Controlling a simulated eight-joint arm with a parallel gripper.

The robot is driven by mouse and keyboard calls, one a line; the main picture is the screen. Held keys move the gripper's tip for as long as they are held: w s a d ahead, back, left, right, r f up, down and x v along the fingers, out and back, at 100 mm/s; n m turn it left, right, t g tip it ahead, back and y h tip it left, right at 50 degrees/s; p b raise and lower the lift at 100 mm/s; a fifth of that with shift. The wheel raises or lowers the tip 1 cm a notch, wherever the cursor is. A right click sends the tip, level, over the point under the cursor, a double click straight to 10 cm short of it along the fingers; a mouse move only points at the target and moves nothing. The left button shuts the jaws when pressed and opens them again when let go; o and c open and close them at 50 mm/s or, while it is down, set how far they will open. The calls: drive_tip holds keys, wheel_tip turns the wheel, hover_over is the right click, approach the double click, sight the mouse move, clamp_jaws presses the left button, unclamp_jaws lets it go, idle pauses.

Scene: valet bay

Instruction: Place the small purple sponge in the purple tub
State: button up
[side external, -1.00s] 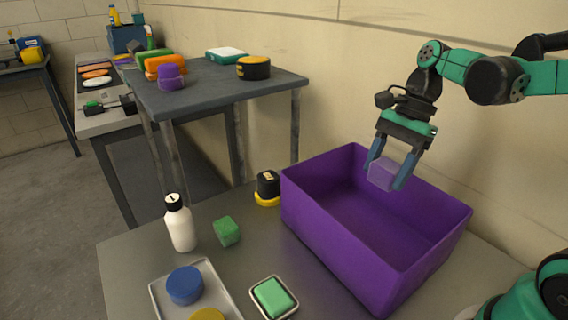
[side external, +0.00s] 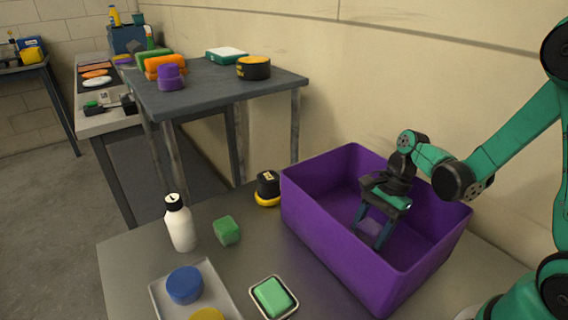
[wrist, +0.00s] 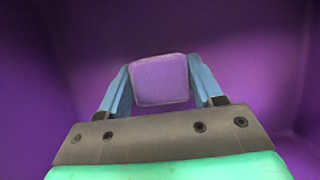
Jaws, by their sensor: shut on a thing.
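The purple tub (side external: 345,240) stands on the near table, open at the top. My gripper (side external: 374,236) reaches down inside it, with its blue fingers below the rim. The small purple sponge (side external: 371,227) is between the fingers, partly hidden by them in the side view. In the wrist view my gripper (wrist: 160,88) is shut on the sponge (wrist: 161,80), with a finger on each side. Purple tub surface (wrist: 240,45) fills the background there. I cannot tell whether the sponge touches the tub floor.
Left of the tub are a white bottle (side external: 181,225), a green cube (side external: 227,230) and a black and yellow item (side external: 267,188). In front are a green sponge in a dish (side external: 273,297) and a tray (side external: 226,291) with round pads. A wall runs behind the tub.

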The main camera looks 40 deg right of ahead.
drive_tip(key=shift+f, duration=0.3)
drive_tip(key=o, duration=1.2)
drive_tip(key=v, duration=1.2)
drive_tip(key=a+n+t+h, duration=0.1)
drive_tip(key=a+n+t, duration=0.1)
drive_tip(key=n, duration=0.4)
drive_tip(key=a+r+n+t+h, duration=0.1)
drive_tip(key=a+n+t+h, duration=0.1)
drive_tip(key=n, duration=0.4)
drive_tip(key=a+n+t+h, duration=0.1)
drive_tip(key=a+n+t, duration=0.2)
drive_tip(key=n, duration=0.3)
drive_tip(key=shift+w+a+r, duration=0.25)
drive_tip(key=shift+a+r, duration=0.1)
drive_tip(key=shift+a, duration=0.1)
